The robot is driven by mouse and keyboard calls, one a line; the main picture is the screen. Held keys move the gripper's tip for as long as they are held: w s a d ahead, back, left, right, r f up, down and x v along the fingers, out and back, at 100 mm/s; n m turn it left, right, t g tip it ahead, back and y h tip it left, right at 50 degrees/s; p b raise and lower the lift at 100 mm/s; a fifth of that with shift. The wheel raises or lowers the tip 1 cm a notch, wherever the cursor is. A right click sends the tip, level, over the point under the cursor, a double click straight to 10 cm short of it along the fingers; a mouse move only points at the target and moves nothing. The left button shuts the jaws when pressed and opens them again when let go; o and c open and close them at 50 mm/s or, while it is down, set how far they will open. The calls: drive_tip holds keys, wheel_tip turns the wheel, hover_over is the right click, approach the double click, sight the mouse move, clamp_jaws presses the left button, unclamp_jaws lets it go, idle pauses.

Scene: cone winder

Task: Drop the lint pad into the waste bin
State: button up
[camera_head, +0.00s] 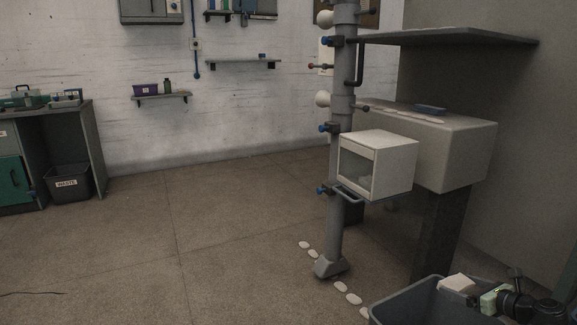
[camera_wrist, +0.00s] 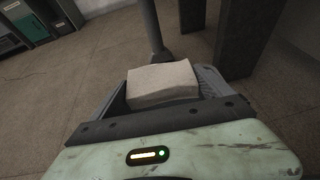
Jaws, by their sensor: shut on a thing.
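The lint pad is a pale, off-white block (camera_head: 457,283) at the lower right of the head view. It fills the middle of the wrist view (camera_wrist: 163,82). My gripper (camera_head: 474,291) is shut on it, with a dark finger on either side in the wrist view (camera_wrist: 165,95). The pad is held up over the rim of a grey open tub. The waste bin (camera_head: 69,185) is a dark open bin with a white WASTE label. It stands on the floor at the far left, well away from my gripper. Its inside is hidden.
The grey tub (camera_head: 392,305) is at the bottom right. A grey post (camera_head: 337,215) and a white box (camera_head: 400,150) stand near centre right, with several pale ovals (camera_head: 340,287) on the floor. A workbench (camera_head: 80,115) borders the bin. The floor between post and bin is clear.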

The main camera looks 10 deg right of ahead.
wheel_tip(320, 180, down, 6)
drive_tip(key=b, duration=0.5)
drive_tip(key=shift+b, duration=0.35)
drive_tip(key=o, duration=1.1)
drive_tip(key=shift+c, duration=0.2)
drive_tip(key=p+v, duration=0.3)
drive_tip(key=v, duration=0.4)
drive_tip(key=shift+s+r, duration=0.2)
drive_tip(key=shift+s, duration=0.2)
